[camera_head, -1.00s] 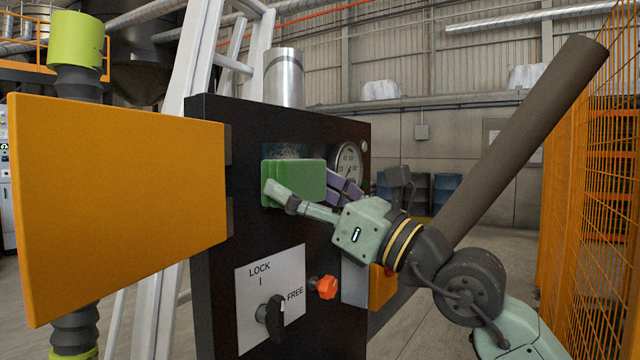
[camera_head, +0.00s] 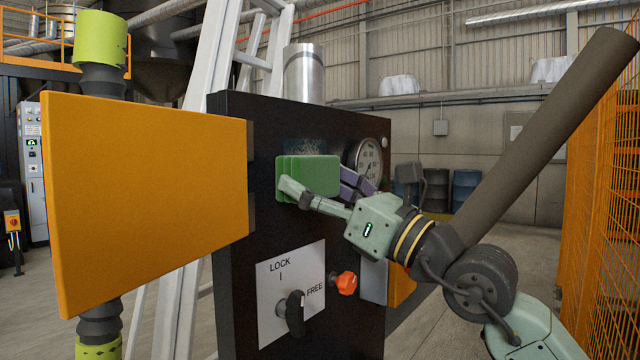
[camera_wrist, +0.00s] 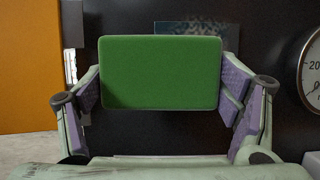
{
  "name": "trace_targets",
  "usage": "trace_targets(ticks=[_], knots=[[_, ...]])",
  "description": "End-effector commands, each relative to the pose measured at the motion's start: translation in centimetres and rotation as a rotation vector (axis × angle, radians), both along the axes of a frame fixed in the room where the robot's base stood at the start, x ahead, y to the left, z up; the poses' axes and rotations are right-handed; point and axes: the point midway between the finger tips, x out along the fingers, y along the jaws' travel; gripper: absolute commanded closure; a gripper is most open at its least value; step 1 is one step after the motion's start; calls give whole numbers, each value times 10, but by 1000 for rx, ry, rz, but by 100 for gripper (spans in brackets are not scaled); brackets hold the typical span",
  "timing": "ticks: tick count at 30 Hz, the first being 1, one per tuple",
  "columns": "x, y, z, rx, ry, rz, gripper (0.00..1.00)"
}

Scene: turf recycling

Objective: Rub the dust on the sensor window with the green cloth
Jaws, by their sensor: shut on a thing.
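My gripper (camera_head: 322,189) is shut on the green cloth (camera_head: 318,174), a thick block-like pad held in front of the black cabinet face. In the wrist view the green cloth (camera_wrist: 160,73) sits between the purple-padded fingers. The sensor window (camera_head: 305,146) is a dark bluish panel with pale dust specks, showing above the cloth. In the wrist view the window (camera_wrist: 196,28) shows as a strip above the cloth, speckled mostly on its right side. The cloth hides its lower part. I cannot tell whether the cloth touches the window.
An orange door (camera_head: 150,195) stands open at the left of the black cabinet (camera_head: 235,160). A round gauge (camera_head: 366,158) is right of the window. Below are a black LOCK/FREE knob (camera_head: 291,312) and an orange-red knob (camera_head: 346,283). An orange mesh fence (camera_head: 603,220) is at right.

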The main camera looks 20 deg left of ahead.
Motion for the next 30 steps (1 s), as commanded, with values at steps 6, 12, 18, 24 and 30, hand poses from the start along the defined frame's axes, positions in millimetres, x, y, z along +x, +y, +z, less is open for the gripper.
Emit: trace_targets(ticks=[6, 12, 18, 24, 30], knots=[[2, 4, 0, 0, 0, 0, 40], [3, 8, 0, 0, -1, 0, 40], [5, 12, 0, 0, -1, 1, 40], [6, 16, 0, 0, -2, 1, 40], [13, 12, 1, 3, 2, -1, 40]])
